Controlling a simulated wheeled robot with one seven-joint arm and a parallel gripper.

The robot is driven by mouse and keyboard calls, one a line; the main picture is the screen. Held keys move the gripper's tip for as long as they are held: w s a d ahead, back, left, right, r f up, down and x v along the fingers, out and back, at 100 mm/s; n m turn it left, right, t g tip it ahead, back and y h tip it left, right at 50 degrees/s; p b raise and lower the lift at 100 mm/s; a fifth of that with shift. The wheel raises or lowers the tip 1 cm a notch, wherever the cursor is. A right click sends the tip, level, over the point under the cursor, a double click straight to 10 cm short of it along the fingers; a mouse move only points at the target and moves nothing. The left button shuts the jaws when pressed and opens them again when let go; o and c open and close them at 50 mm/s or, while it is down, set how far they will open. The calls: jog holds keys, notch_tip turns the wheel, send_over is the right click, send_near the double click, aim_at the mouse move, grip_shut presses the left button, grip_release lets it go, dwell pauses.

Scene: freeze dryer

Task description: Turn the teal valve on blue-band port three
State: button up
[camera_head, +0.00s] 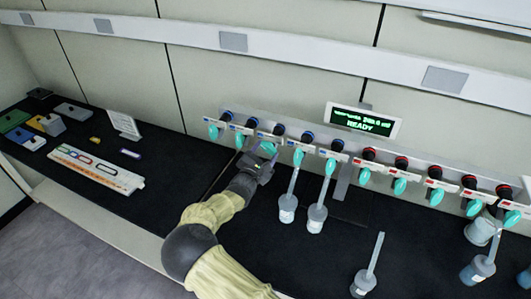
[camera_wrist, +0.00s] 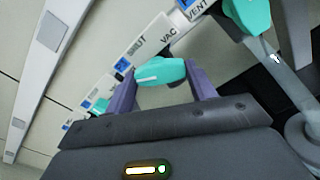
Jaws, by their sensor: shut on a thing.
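The manifold carries a blue-band row on the left with several teal valves. My gripper (camera_head: 260,164) is at the third blue-band port from the left, and its teal valve (camera_head: 268,148) shows just past the fingers. In the wrist view the teal valve (camera_wrist: 160,72) lies between the two purple fingers of my gripper (camera_wrist: 163,84), which is shut on it. A white pointer line marks the valve, and a label with VENT and VAC (camera_wrist: 170,34) is beside it.
Flasks (camera_head: 287,206) hang at the two blue-band ports to the right. A red-band row (camera_head: 400,172) continues right, with more glassware. A display (camera_head: 362,122) reads READY. A loose flask (camera_head: 364,281) stands on the dark bench.

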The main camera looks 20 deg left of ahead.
jog(key=shift+f+m+b, duration=0.1)
jog(key=shift+m+b, duration=0.3)
jog(key=shift+b, duration=0.35)
jog(key=m+b, duration=0.2)
jog(key=b, duration=0.2)
jog(key=shift+f+b, duration=0.2)
jog(key=shift+b, duration=0.1)
jog(key=m+b, duration=0.4)
jog(key=b, duration=0.4)
jog(key=shift+f+b, duration=0.1)
jog(key=shift+b, duration=0.25)
jog(key=m+b, duration=0.4)
jog(key=b, duration=1)
jog(key=shift+m, duration=0.3)
jog(key=shift+b, duration=0.3)
jog(key=shift+r+m+b, duration=0.3)
jog(key=shift+m+b, duration=0.1)
